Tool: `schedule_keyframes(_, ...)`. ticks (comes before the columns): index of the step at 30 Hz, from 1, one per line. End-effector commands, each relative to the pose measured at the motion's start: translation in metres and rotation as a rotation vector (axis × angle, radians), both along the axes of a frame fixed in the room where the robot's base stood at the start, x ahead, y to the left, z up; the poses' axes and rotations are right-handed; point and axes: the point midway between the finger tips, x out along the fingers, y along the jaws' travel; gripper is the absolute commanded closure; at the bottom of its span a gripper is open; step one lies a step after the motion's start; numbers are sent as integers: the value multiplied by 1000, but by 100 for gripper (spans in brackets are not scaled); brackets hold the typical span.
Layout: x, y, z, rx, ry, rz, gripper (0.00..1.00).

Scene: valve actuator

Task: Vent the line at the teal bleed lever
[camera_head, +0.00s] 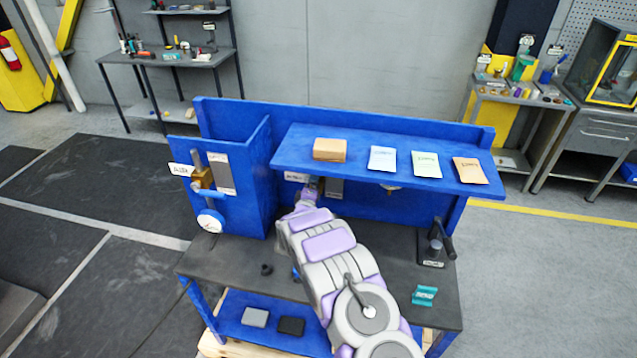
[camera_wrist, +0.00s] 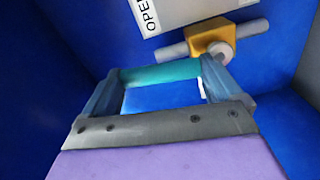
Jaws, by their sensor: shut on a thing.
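The teal bleed lever (camera_wrist: 160,73) spans between my gripper's two fingers in the wrist view. My gripper (camera_wrist: 158,76) is shut on it. Just beyond, at the upper right, is a brass-yellow valve body (camera_wrist: 207,40) on a grey pipe (camera_wrist: 172,52). A pale plate with the letters OPE (camera_wrist: 150,18) shows above the lever, cut off by the frame edge. In the head view my gripper (camera_head: 312,187) reaches under the blue upper shelf, against the back panel. My arm and the shelf hide the lever there.
The blue upper shelf (camera_head: 290,160) carries a box and several packets, close above my gripper. A second valve (camera_head: 203,181) is on the left panel. A black lever unit (camera_head: 436,247) and a teal piece (camera_head: 424,295) are at the bench's right; a black ring (camera_head: 266,268) lies left.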

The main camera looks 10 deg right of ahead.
Motion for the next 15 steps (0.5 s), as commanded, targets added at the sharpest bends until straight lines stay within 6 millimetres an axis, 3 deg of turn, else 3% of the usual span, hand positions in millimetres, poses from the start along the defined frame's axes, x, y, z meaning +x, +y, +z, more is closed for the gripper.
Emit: schedule_keyframes(15, 3, 9, 1, -74, 22, 7, 62)
